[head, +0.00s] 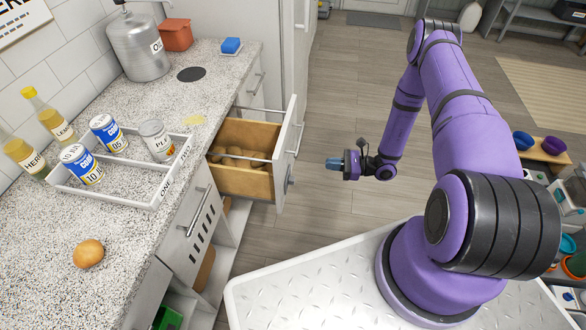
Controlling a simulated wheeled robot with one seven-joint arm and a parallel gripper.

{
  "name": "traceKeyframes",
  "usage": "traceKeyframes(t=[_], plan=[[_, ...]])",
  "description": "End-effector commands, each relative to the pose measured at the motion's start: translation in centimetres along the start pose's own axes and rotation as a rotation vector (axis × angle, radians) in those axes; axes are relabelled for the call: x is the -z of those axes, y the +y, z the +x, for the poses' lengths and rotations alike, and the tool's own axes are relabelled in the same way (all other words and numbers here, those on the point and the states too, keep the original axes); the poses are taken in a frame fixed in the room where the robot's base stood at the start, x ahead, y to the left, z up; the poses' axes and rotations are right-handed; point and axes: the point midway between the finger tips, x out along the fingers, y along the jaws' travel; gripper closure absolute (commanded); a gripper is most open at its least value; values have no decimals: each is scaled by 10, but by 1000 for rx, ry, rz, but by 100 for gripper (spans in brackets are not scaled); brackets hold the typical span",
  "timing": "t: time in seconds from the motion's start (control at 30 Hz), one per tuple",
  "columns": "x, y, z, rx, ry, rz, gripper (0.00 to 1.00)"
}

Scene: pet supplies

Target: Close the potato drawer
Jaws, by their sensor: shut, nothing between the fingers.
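The potato drawer (243,178) is pulled out from under the speckled counter, at the middle left of the head view. It has wooden sides, and several brown potatoes (238,156) lie inside. Its pale front panel (289,155) faces right, toward my arm, with a bar handle (297,140) on it. My gripper (333,163) is in the open air to the right of the drawer front, apart from it. Its fingers are shut and empty, and point left toward the front panel.
A single potato or onion (88,253) lies near the counter's front. A slatted cabinet door (190,233) is nearer than the drawer. Between gripper and drawer the space is clear above the floor (335,110).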

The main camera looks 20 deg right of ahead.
Motion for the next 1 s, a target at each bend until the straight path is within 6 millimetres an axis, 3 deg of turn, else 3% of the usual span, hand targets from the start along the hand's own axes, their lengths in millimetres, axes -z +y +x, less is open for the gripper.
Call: traceKeyframes(t=[0.1,0.2,0.43,1.0], plan=[[25,10,-4,58,-9,41,100],[35,15,-5,85,-13,57,100],[38,15,7,94,-15,63,100],[37,6,107,91,-13,61,100]])
